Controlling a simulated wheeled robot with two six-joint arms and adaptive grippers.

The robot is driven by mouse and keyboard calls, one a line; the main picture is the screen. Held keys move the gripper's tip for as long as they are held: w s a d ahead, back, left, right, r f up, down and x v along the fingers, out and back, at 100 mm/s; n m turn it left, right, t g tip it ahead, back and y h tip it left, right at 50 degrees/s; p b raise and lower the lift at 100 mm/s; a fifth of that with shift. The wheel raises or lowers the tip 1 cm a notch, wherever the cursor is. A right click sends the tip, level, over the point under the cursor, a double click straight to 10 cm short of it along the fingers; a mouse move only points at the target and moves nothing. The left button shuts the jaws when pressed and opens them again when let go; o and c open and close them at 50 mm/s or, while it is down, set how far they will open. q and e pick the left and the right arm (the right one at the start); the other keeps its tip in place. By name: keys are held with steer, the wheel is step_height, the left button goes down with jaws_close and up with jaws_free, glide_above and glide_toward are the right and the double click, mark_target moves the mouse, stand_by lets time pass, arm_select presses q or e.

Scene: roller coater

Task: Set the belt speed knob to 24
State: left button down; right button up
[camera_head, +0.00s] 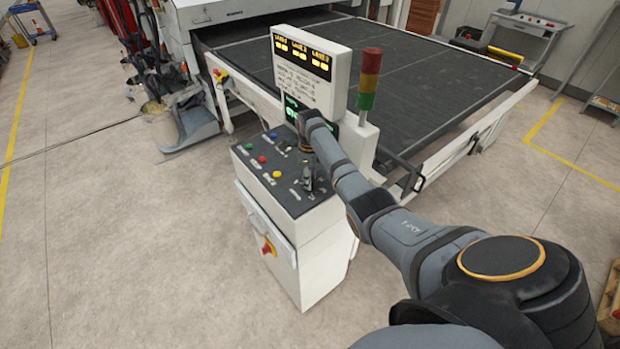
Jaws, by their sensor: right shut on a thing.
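The control console (262,190) is a white cabinet with a dark sloped top carrying several coloured buttons. My right arm comes in from the right, and my right gripper (309,186) points down at the right part of this top. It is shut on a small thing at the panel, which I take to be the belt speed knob. The gripper hides the knob, so its setting cannot be read. A green-lit display (291,108) behind my wrist is partly covered. My left gripper is not in view.
A red and yellow switch (268,246) is on the cabinet front. The dark conveyor belt (430,85) lies behind.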

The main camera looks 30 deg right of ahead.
steer(key=shift+w+r+m, duration=0.1)
steer(key=shift+r+m, duration=0.05)
steer(key=shift+m, duration=0.35)
steer(key=o, duration=1.2)
steer(key=shift+c, duration=0.2)
step_height(320, 180, up, 12)
